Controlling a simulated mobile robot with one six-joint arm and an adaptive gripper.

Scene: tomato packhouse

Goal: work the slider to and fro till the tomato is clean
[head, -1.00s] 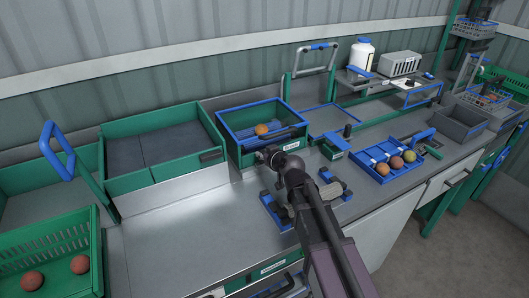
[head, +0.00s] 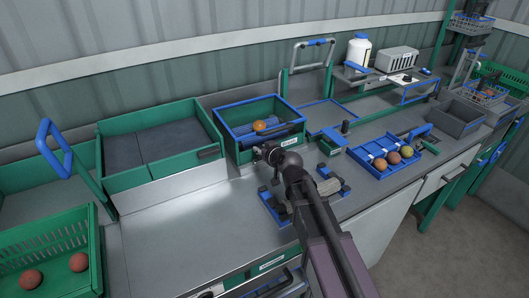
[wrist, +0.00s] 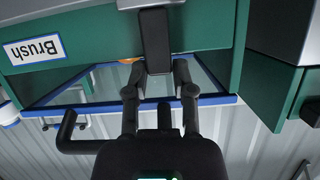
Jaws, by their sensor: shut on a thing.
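The brush box (head: 283,150) is green with a blue rim and stands at the middle of the bench. In the wrist view, which is upside down, the box front (wrist: 90,42) bears the label "Brush", and only a sliver of the tomato (wrist: 129,60) shows. My gripper (head: 265,151) is at the box's front; its fingers (wrist: 158,68) are shut on the dark slider handle (wrist: 154,38).
A green bin (head: 150,118) with dark panels stands to the left, and a green crate (head: 45,245) with two tomatoes is at front left. The bench (head: 160,235) before the bin is clear.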

